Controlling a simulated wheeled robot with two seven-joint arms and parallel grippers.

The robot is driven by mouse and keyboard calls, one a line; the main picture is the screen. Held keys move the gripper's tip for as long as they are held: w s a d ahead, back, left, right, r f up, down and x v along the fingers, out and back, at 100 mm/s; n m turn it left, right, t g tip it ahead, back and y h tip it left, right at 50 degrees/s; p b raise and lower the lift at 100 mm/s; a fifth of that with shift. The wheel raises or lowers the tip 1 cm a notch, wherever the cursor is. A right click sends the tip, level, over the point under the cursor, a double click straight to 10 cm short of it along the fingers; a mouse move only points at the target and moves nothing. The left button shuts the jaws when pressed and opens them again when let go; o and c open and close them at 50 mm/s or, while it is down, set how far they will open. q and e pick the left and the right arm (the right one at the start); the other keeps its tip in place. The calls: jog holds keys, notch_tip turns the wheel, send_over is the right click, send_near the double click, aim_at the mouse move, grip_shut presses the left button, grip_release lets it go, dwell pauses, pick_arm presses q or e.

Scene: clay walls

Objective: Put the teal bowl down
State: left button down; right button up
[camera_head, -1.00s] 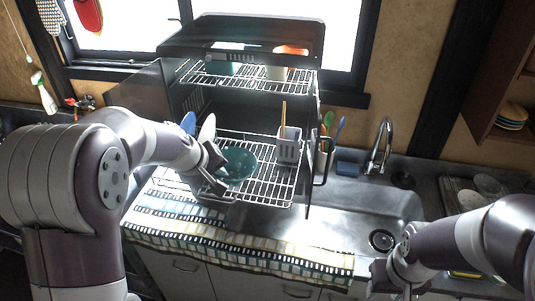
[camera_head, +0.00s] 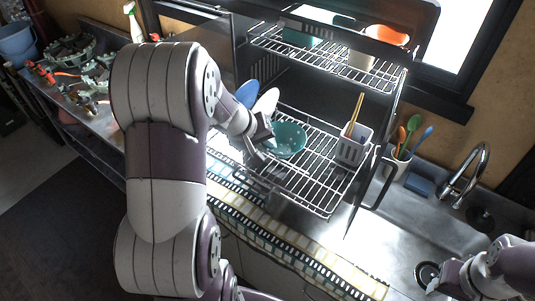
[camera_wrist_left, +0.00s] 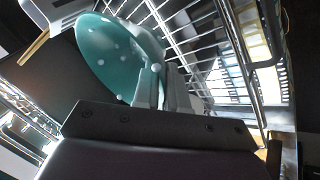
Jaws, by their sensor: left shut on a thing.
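The teal bowl (camera_head: 289,141) is at the lower wire rack of the dish dryer, in the middle of the head view. My left gripper (camera_head: 264,144) is shut on its left rim. In the left wrist view the bowl (camera_wrist_left: 120,60) appears large and speckled with light spots, with the gripper fingers (camera_wrist_left: 165,88) at its edge. The bowl is over the wires of the lower rack (camera_head: 310,175); I cannot tell whether it touches them. My right gripper (camera_head: 440,285) is at the lower right by the sink, and its fingers are too unclear to read.
A blue plate (camera_head: 247,93) and a white plate (camera_head: 266,102) stand at the rack's left. A white utensil holder (camera_head: 354,146) stands at its right. The upper rack (camera_head: 330,55) holds several dishes. The rack's front right wires are bare. A faucet (camera_head: 470,170) is at the right.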

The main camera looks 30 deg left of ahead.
pick_arm(q)
jog(key=f, duration=0.2)
jog(key=w+f, duration=0.1)
jog(key=f, duration=0.1)
jog(key=shift+s+f, duration=0.2)
jog(key=shift+f, duration=0.1)
jog(key=shift+s+a, duration=0.2)
jog(key=c, duration=1.2)
grip_release()
jog(key=shift+w+d+b, duration=0.15)
jog(key=shift+b, duration=0.15)
jog(key=v, duration=1.1)
jog(key=s+d+f+m+g, duration=0.1)
jog(key=s+d+f+m, duration=0.1)
jog(key=d, duration=0.2)
jog(key=s+d+f+m+g+y, duration=0.1)
jog(key=s+d+f+m+g, duration=0.1)
jog(key=d, duration=0.3)
jog(key=s+d+f+m+g+y, duration=0.1)
jog(key=s+d+f+m+g, duration=0.1)
jog(key=s+d+f+m, duration=0.1)
jog(key=shift+s+d+f+m, duration=0.25)
jog(key=shift+s+d, duration=0.1)
jog(key=shift+d, duration=0.1)
jog(key=shift+s+d+f+m, duration=0.1)
jog(key=shift+s+d+m, duration=0.2)
jog(key=shift+d, duration=0.15)
